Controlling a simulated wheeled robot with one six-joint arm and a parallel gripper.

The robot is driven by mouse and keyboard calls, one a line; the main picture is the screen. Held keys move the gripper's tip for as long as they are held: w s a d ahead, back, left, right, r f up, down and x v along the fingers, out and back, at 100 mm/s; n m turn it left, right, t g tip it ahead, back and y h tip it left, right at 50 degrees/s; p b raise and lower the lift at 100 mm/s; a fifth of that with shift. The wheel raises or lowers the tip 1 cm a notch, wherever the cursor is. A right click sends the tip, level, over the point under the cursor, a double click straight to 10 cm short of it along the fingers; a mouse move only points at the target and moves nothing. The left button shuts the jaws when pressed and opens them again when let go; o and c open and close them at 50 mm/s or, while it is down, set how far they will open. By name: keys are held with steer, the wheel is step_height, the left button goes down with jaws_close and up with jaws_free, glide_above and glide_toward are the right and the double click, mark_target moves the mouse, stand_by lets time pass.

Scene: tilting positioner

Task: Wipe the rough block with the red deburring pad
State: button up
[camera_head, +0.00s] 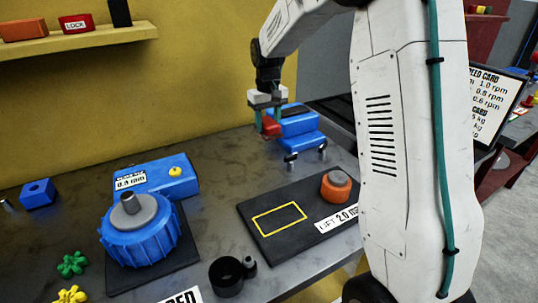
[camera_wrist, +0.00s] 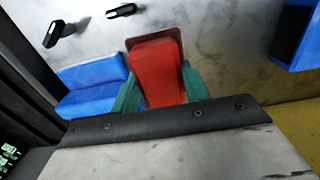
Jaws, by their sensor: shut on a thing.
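The red deburring pad (camera_head: 271,127) is between the fingers of my gripper (camera_head: 267,120), held in the air above the back of the bench. In the wrist view the red pad (camera_wrist: 158,72) fills the space between the teal fingers of my gripper (camera_wrist: 160,92). A stepped blue body (camera_head: 302,128) with a dark top stands close behind and to the right of the pad. A small blue block with a hole (camera_head: 38,193) sits at the far left of the bench. I cannot tell which item is the rough block.
A ribbed blue positioner (camera_head: 140,245) with a grey hub stands front left, before a blue box (camera_head: 165,178). A black cup (camera_head: 226,276) stands at the front. A shelf (camera_head: 80,40) hangs above.

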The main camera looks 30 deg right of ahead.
steer(key=w+d+r, duration=0.7)
steer(key=w+d, duration=0.5)
steer(key=shift+d+f, duration=0.15)
steer(key=shift+f, duration=2.75)
steer(key=shift+d+f, duration=0.1)
steer(key=shift+f, duration=0.85)
steer(key=shift+d, duration=0.85)
steer(key=shift+c, duration=0.4)
steer(key=shift+d, duration=4.25)
steer(key=shift+a, duration=5.3)
step_height(320, 180, up, 8)
steer(key=shift+d, duration=0.1)
steer(key=shift+w, duration=0.1)
